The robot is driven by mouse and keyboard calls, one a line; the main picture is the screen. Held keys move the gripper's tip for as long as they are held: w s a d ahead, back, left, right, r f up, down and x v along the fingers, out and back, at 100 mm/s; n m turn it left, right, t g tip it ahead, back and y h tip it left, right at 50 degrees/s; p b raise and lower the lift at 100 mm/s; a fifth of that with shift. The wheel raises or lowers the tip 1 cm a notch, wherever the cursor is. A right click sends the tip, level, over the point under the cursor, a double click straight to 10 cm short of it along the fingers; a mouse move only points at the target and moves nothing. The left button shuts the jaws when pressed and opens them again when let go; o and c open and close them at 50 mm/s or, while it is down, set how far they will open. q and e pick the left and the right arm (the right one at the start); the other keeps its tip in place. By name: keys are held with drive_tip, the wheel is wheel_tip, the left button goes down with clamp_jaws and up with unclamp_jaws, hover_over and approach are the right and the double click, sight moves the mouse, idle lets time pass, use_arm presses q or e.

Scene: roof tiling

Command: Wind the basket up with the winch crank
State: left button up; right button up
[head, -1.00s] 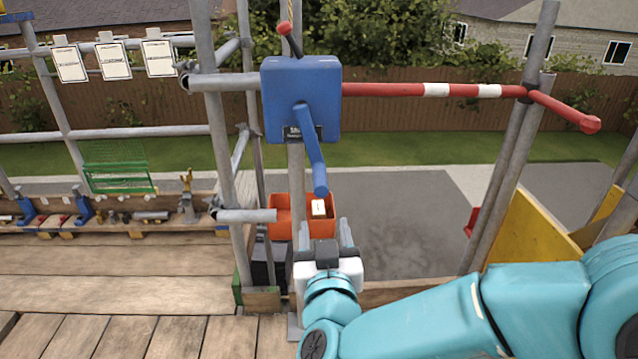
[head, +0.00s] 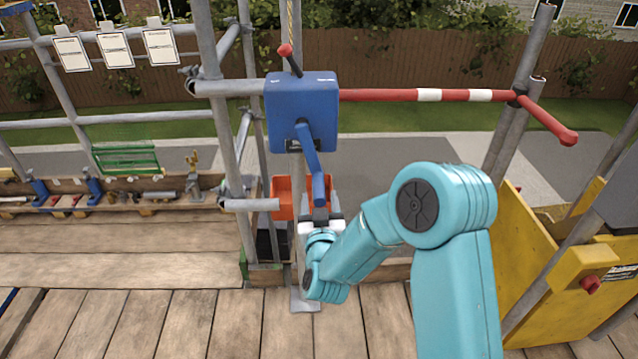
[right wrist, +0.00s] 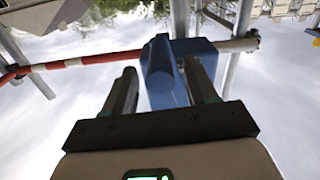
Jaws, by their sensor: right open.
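The blue winch (head: 301,108) is fixed on the scaffold pole, with its blue crank arm (head: 312,160) hanging down and slightly right. A small lever with a red knob (head: 285,50) stands on top of the winch. The orange basket (head: 285,198) hangs behind and below the crank, partly hidden by my arm. My right gripper (head: 320,215) is at the crank's lower end. In the right wrist view, its open fingers (right wrist: 163,88) stand on either side of the blue crank (right wrist: 163,75), with gaps visible. My left gripper is not in view.
A red and white barrier bar (head: 430,95) runs right from the winch to another pole. A yellow chute or bin (head: 525,265) stands at the right. A tool shelf (head: 130,195) and a green rack (head: 125,158) are at the left. Plank flooring (head: 190,320) lies in front.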

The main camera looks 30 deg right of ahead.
sight(311, 162)
drive_tip(key=shift+x, duration=1.25)
drive_tip(key=shift+w+d+p, duration=0.2)
drive_tip(key=shift+w+p, duration=0.15)
drive_tip(key=shift+w, duration=0.05)
drive_tip(key=shift+c, duration=0.3)
